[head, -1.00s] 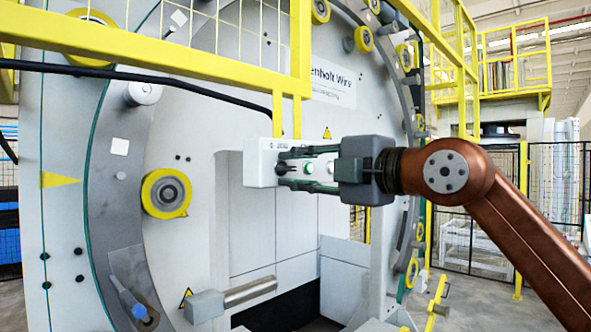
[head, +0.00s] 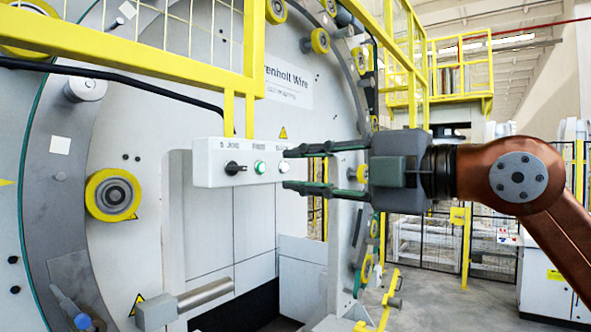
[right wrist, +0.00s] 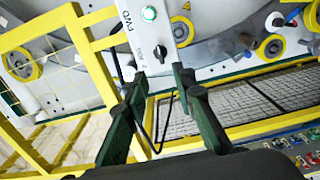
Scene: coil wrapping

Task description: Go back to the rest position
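A light grey control box (head: 210,165) hangs from the yellow frame in the head view. It carries a black rotary knob (head: 235,168), a green button (head: 260,167) and a white button (head: 283,167). My right gripper (head: 288,170) is open and empty, with its fingertips at the right end of the box. Whether they touch it I cannot tell. In the right wrist view the box (right wrist: 142,38) lies just beyond my open fingers (right wrist: 160,78), with the green button (right wrist: 149,13) and knob (right wrist: 160,52) showing. My left gripper is not in view.
A large grey ring machine (head: 75,190) with yellow rollers (head: 113,195) stands behind the box. Yellow railing (head: 150,62) runs above it. A metal cylinder (head: 206,294) sticks out below. A white cabinet (head: 545,285) stands at lower right.

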